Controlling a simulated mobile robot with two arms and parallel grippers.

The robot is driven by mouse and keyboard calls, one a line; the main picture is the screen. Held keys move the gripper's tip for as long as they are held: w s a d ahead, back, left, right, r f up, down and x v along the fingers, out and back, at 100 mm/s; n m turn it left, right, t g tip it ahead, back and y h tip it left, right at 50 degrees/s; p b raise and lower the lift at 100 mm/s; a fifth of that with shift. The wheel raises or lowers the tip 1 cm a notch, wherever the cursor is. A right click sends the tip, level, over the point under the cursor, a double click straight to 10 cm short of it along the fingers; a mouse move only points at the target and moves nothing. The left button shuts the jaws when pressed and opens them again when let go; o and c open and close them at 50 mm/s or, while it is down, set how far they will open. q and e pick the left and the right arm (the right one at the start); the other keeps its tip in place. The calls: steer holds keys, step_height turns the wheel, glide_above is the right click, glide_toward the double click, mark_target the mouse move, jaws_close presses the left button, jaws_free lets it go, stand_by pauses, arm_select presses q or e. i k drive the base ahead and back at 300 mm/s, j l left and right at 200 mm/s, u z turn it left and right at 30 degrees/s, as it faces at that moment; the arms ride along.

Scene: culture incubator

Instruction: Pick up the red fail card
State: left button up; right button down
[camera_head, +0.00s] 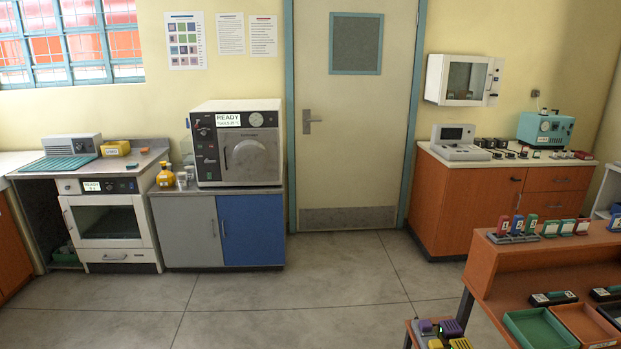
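No card can be read as a fail card from here; any lettering is too small. On the raised shelf of the orange-brown bench at the right, a red upright piece (503,226) stands in a small rack beside a blue piece (517,225) and a green piece (531,224). Right of the rack, several small card-like pieces with white faces stand in a row, among them a green one (550,229) and a red one (582,226). I cannot tell which red piece, if any, is the fail card. Neither of my grippers is in view.
The bench (490,262) fills the lower right, with a green tray (540,329) and an orange tray (585,325) on its lower level. An incubator (237,145) marked READY stands on a cabinet left of the closed door (352,120). The grey floor (330,280) in the middle is clear.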

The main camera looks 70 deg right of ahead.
mark_target(581, 225)
steer(key=k+l+z, duration=0.15)
steer(key=z, duration=0.3)
steer(key=k+l+z, duration=0.15)
steer(key=z, duration=0.3)
steer(key=l+z, duration=0.25)
steer(key=z, duration=0.15)
steer(key=k+l+z, duration=0.1)
steer(key=l+z, duration=0.15)
steer(key=z, duration=0.2)
steer(key=l+z, duration=0.25)
steer(key=z, duration=0.2)
steer(key=l+z, duration=0.1)
steer(key=l, duration=0.35)
steer(key=i+l+z, duration=0.15)
steer(key=l, duration=0.3)
steer(key=l+z, duration=0.1)
steer(key=l, duration=0.35)
steer(key=i+l+z, duration=0.15)
steer(key=l, duration=0.3)
steer(key=l+z, duration=0.1)
steer(key=l, duration=0.35)
steer(key=i+l+u, duration=0.1)
steer(key=l, duration=0.25)
steer(key=i+l+u, duration=0.1)
steer(key=l, duration=0.3)
steer(key=i+l+u, duration=0.1)
steer(key=i+l, duration=0.15)
steer(key=l, duration=0.1)
